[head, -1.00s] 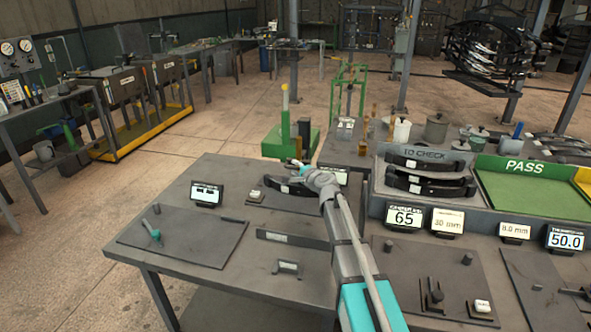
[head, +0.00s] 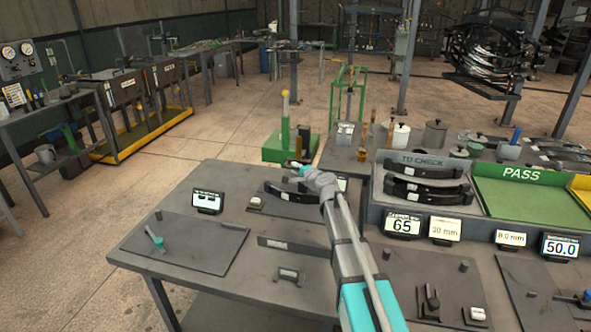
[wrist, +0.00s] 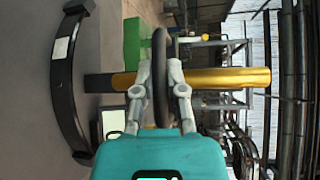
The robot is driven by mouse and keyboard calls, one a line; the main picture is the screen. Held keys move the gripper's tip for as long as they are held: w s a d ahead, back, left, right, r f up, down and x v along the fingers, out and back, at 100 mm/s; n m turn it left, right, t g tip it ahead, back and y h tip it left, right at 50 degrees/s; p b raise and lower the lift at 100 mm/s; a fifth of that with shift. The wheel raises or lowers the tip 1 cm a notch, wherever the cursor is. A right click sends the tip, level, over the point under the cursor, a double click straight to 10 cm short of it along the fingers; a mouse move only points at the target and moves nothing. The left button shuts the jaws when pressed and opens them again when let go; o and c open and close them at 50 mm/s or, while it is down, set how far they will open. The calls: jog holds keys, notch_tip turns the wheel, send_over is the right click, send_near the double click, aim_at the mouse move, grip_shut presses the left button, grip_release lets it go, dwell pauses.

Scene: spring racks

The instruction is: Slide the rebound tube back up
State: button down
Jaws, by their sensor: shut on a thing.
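My gripper (head: 296,165) reaches over the table, just above a black curved leaf spring (head: 285,192) with a white label. In the wrist view its two fingers (wrist: 161,72) are shut on a dark, curved, narrow piece (wrist: 161,45) seen edge-on. The labelled spring (wrist: 63,80) lies to the left there, apart from the fingers. A gold cylinder (wrist: 225,78) crosses the wrist view behind the fingers and the dark piece. I cannot tell whether it touches the dark piece, or which part is the rebound tube. The held piece is mostly hidden in the head view.
A green stand (head: 284,150) with a yellow-topped post stands behind the table. Small displays (head: 207,202) and a plate with a teal-handled tool (head: 155,240) are at left. The TO CHECK rack (head: 425,158) and the green PASS tray (head: 522,205) are at right.

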aim_at(296, 160)
notch_tip(296, 160, up, 3)
jog(key=shift+r+p, duration=0.2)
jog(key=shift+p, duration=1.05)
jog(key=shift+w, duration=0.2)
jog(key=c, duration=0.7)
grip_release()
jog(key=shift+s+r, duration=0.1)
jog(key=shift+s+f, duration=0.1)
jog(key=shift+f, duration=0.15)
